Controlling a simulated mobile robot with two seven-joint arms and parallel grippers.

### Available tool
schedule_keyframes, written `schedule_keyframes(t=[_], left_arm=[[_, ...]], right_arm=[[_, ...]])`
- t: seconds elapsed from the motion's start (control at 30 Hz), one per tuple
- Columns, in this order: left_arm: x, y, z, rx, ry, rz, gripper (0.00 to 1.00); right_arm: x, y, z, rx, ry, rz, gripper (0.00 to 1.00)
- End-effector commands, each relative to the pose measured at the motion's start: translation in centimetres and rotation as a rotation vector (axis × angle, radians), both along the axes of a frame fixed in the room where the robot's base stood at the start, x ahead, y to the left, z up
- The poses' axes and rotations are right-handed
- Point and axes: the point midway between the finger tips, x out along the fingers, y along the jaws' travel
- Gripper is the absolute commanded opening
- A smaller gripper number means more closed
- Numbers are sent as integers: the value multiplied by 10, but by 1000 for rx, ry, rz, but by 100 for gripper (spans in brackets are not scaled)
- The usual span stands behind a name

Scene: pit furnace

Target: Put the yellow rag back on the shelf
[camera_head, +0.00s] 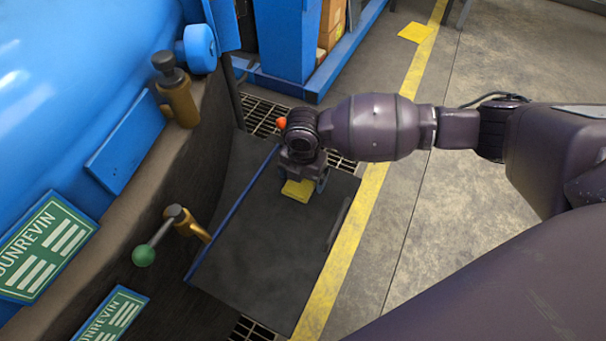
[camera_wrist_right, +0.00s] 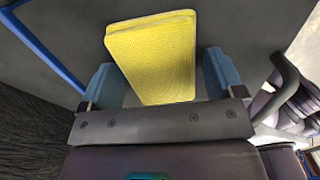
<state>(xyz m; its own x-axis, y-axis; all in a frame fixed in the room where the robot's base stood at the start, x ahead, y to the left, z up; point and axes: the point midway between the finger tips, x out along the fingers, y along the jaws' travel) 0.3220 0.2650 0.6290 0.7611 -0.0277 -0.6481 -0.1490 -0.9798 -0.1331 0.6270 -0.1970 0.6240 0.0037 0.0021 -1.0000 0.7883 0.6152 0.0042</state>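The yellow rag (camera_head: 298,190) is a folded rectangular pad over the dark floor plate (camera_head: 265,250). My right gripper (camera_head: 305,178) is just above it, pointing down. In the right wrist view the rag (camera_wrist_right: 155,58) shows between the two blue fingertips of the gripper (camera_wrist_right: 162,80). The fingers are apart, with narrow gaps at the rag's sides, and the rag is slightly turned to them. I cannot tell how far below the fingertips it lies. A blue rack (camera_head: 290,45) with cardboard boxes (camera_head: 332,25) stands at the top. My left gripper is not in view.
A large blue tank (camera_head: 70,80) on a dark curved base fills the left, with a brass valve (camera_head: 178,95) and a green-knobbed lever (camera_head: 145,255) sticking out. Floor grating (camera_head: 262,112) and a yellow floor line (camera_head: 345,240) border the plate. Concrete floor at right is clear.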

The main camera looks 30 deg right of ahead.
Motion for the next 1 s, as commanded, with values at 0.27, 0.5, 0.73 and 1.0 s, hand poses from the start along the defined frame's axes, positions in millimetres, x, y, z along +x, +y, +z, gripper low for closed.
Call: schedule_keyframes(t=[0.27, 0.5, 0.73, 1.0], left_arm=[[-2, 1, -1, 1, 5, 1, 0], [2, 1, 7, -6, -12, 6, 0], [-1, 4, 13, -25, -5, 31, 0], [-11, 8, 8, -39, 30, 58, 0]], right_arm=[[0, 0, 0, 0, 0, 0, 95], [2, 0, 21, 0, -8, 0, 95], [2, 0, 68, 0, -13, 0, 95], [1, 0, 110, 0, -8, -1, 95]])
